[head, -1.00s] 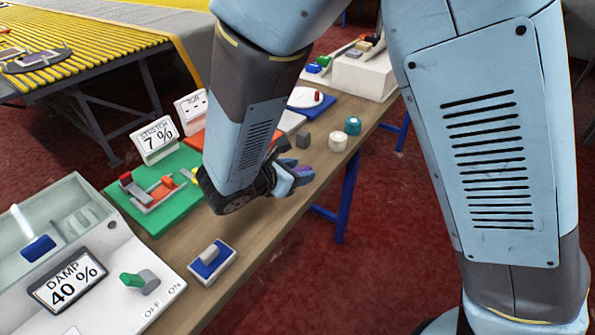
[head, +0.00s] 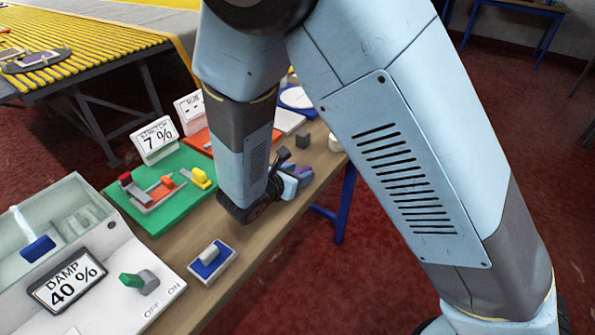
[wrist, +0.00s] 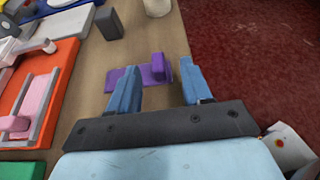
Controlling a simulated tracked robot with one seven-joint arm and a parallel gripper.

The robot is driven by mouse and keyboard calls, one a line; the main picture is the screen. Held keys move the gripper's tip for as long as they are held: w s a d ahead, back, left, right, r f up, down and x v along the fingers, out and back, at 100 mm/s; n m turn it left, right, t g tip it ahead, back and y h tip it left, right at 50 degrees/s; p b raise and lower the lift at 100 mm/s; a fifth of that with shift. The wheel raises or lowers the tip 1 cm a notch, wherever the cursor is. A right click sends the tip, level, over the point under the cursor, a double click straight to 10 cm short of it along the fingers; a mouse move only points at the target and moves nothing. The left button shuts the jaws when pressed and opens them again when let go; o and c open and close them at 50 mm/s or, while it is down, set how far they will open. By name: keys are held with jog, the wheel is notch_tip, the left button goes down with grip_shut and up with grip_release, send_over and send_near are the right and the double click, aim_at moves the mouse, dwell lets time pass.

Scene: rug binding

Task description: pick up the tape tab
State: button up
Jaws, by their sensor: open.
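A purple piece with a flat base and a raised upright tab, which I take to be the tape tab, lies on the wooden bench in the wrist view (wrist: 158,68). In the head view only a bit of purple (head: 303,171) shows by my fingers. My gripper (wrist: 159,80) is open and empty. Its two blue fingers point toward the raised tab, which appears between the fingertips, nearer the left one. The left finger covers part of the purple base. I cannot tell the height of the fingers above the bench. In the head view my forearm hides most of the gripper.
A dark grey block (wrist: 109,22) and a cream cylinder (wrist: 157,7) stand beyond the purple piece. An orange board (wrist: 58,85) lies to the left. The bench's right edge is close to the gripper.

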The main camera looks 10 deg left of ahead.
aim_at(307, 168)
jog(key=shift+a+x, duration=0.1)
jog(key=shift+x, duration=1.2)
jog(key=shift+a+x, duration=0.15)
jog(key=shift+x, duration=1.15)
jog(key=shift+w, duration=0.1)
jog(key=shift+c, duration=0.4)
grip_shut()
